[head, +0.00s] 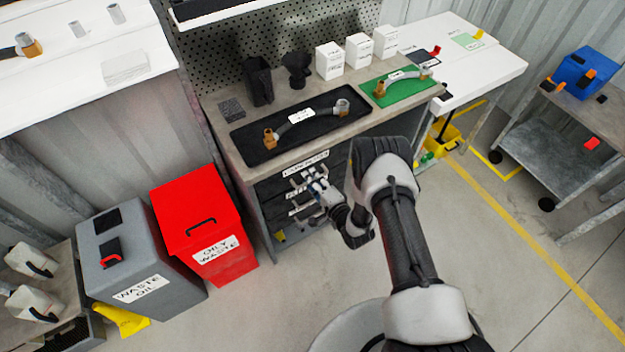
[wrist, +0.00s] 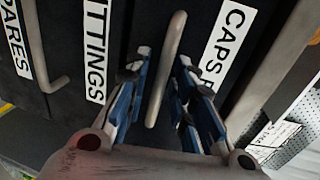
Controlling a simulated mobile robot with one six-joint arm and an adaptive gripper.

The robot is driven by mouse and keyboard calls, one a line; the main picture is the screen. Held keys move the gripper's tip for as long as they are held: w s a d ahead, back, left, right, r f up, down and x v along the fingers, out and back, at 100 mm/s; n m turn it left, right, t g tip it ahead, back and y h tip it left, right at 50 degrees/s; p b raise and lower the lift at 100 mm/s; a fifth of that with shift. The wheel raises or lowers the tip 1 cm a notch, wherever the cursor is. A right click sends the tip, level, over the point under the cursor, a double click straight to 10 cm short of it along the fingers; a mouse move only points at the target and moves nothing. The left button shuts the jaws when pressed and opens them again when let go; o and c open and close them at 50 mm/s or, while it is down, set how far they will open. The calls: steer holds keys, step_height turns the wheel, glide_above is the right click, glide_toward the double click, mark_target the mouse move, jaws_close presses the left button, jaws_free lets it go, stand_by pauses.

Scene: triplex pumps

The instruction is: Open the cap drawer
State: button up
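The cabinet under the bench holds a stack of dark drawers. The top drawer carries the label that starts with CAPS (head: 305,164), and the label also shows in the wrist view (wrist: 228,36). The cap drawer's grey bar handle (wrist: 167,70) runs between the fingers of my gripper (wrist: 164,58). My gripper (head: 317,186) is open, with a blue-and-grey finger on each side of the handle and visible gaps. The cap drawer looks shut. In the head view my gripper hides part of the drawer fronts.
Below the cap drawer are the fittings drawer (wrist: 97,45) and the spares drawer (wrist: 14,42). A red oily waste bin (head: 205,225) stands left of the cabinet. Trays with hoses lie on the bench top (head: 222,135). The floor before the cabinet is clear.

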jaws_close()
stand_by(0.3)
steer(key=shift+s, duration=0.1)
